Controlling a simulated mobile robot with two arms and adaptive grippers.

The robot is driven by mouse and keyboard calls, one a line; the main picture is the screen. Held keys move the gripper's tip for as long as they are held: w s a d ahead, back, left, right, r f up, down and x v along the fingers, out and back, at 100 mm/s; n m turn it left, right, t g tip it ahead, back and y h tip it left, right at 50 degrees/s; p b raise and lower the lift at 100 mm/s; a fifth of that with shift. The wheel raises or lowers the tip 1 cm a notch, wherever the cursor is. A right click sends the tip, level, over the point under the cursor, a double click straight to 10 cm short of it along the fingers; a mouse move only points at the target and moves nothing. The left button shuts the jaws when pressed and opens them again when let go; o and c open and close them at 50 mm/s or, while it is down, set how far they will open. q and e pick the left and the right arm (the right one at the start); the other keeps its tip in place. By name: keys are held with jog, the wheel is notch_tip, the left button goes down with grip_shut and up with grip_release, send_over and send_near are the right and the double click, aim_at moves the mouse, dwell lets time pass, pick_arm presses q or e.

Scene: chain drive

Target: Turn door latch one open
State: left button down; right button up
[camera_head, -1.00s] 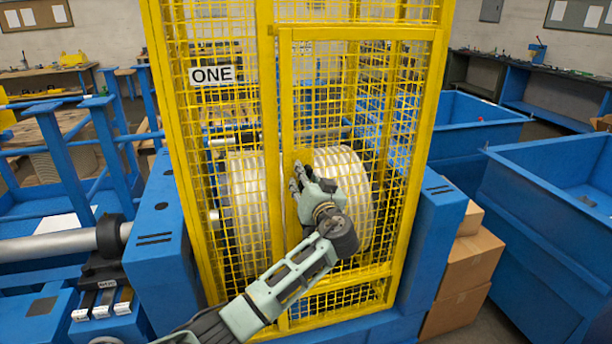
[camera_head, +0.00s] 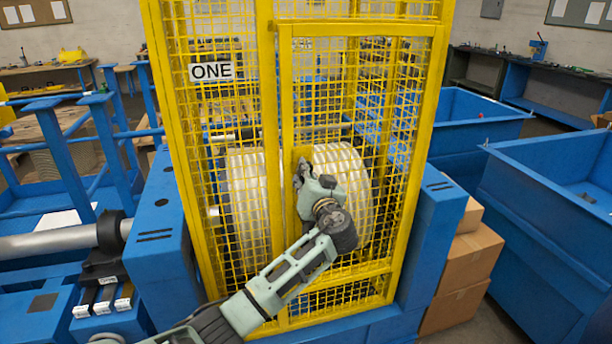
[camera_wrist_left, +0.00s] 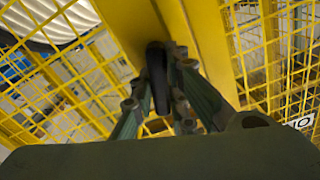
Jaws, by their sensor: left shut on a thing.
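A yellow mesh door (camera_head: 365,34) is set in a yellow mesh cage with a sign reading ONE (camera_head: 211,73). The door looks closed against its frame post (camera_head: 270,130). My left gripper (camera_head: 299,176) is at the door's left edge, about mid-height. In the left wrist view my left gripper (camera_wrist_left: 163,95) is shut on a dark latch handle (camera_wrist_left: 157,78), which lies between its fingers in front of the yellow post. In the head view the gripper mostly hides the latch. My right gripper is not in view.
A large pale ribbed drum (camera_head: 255,190) is inside the cage. Blue housings flank it, with cardboard boxes (camera_head: 468,265) and blue bins (camera_head: 555,190) at right. A grey shaft (camera_head: 50,243) and blue railings are at left.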

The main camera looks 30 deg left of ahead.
pick_arm(q)
jog(key=shift+m, duration=0.3)
jog(key=m, duration=0.3)
jog(key=shift+d+b, duration=0.1)
jog(key=shift+b, duration=0.25)
jog(key=m, duration=0.3)
jog(key=shift+w+m, duration=0.1)
jog(key=shift+m, duration=0.2)
jog(key=m+p, duration=0.2)
jog(key=m, duration=0.2)
jog(key=shift+f+m+p, duration=0.15)
jog(key=shift+m+p, duration=0.3)
jog(key=shift+m, duration=1.25)
jog(key=c, duration=1.7)
grip_release()
